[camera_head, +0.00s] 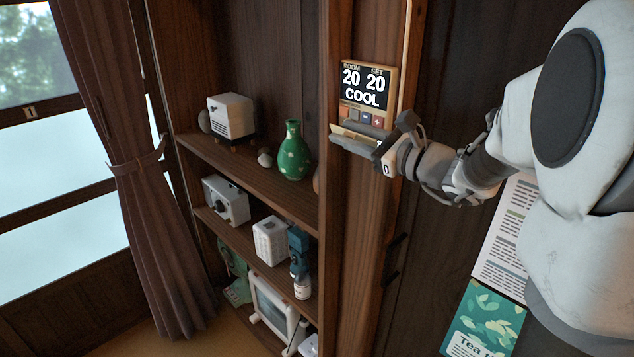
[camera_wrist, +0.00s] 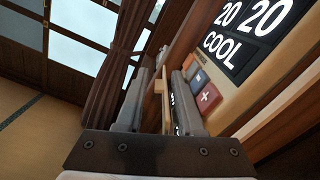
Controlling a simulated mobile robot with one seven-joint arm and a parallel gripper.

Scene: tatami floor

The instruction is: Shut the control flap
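The control panel (camera_head: 367,88) is a tan wall unit on the wooden post, with a black display reading ROOM 20, SET 20, COOL. Its small coloured buttons (camera_head: 360,116) are exposed below the display. The tan control flap (camera_head: 346,131) stands out open at the panel's lower edge, partly hidden by my gripper (camera_head: 350,136). In the wrist view, the panel (camera_wrist: 240,85) fills the right side. My gripper (camera_wrist: 160,77) has its two grey fingers apart, with a tan edge of the flap (camera_wrist: 161,88) showing between them. I cannot tell whether either finger touches it.
A wooden shelf (camera_head: 257,176) left of the post holds a green vase (camera_head: 294,152), white appliances and other items. A brown curtain (camera_head: 120,110) hangs by the window. Papers (camera_head: 503,240) are on the dark wall below my arm. The space before the panel's left side looks free.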

